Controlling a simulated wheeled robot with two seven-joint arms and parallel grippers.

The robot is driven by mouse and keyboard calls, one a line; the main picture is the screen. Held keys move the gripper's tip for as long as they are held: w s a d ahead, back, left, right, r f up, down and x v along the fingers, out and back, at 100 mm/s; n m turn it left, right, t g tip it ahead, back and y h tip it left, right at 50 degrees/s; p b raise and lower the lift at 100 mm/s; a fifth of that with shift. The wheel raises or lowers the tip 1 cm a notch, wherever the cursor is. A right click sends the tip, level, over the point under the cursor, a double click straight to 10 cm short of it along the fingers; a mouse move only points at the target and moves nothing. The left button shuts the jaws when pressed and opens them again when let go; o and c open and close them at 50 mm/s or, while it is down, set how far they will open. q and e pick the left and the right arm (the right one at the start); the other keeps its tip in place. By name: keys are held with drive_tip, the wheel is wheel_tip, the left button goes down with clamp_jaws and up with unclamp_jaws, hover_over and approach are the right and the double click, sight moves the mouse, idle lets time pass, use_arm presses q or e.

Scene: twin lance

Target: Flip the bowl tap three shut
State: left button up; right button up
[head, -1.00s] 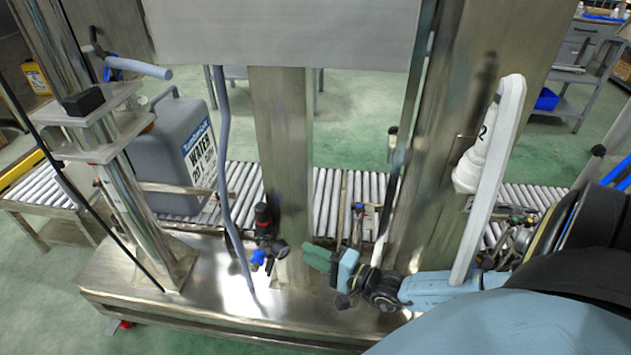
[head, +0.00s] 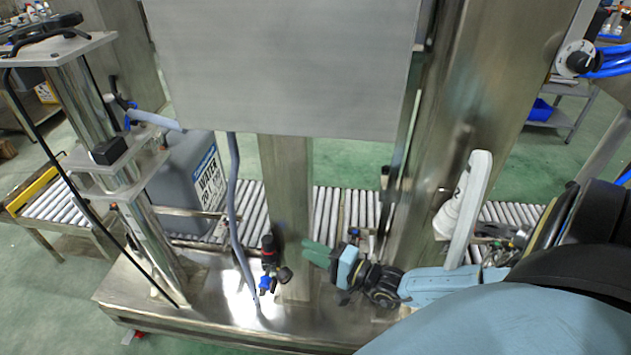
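A small device with a black body, a red band and a round dark gauge (head: 268,252) stands in front of the steel post, above the bench plate. A blue tap-like part (head: 266,284) sits at its lower end; I cannot read a number on it or tell its lever's position. My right gripper (head: 314,253), with green fingers on a light blue body, is to the right of the device, apart from it in the picture. The fingers look empty and lie close together; whether there is a gap is unclear. My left gripper is not in view.
A grey hose (head: 236,210) hangs just left of the device. A large steel panel (head: 280,65) covers the top middle. A roller conveyor (head: 327,205) runs behind, with a grey water canister (head: 180,180) on it. The steel bench plate (head: 225,315) is mostly clear.

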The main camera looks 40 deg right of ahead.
drive_tip(key=shift+s+r+p, duration=0.2)
drive_tip(key=shift+r+p, duration=1.05)
drive_tip(key=shift+r, duration=0.2)
drive_tip(key=shift+s+r+p, duration=0.15)
drive_tip(key=shift+r+p, duration=1.05)
drive_tip(key=shift+r, duration=0.2)
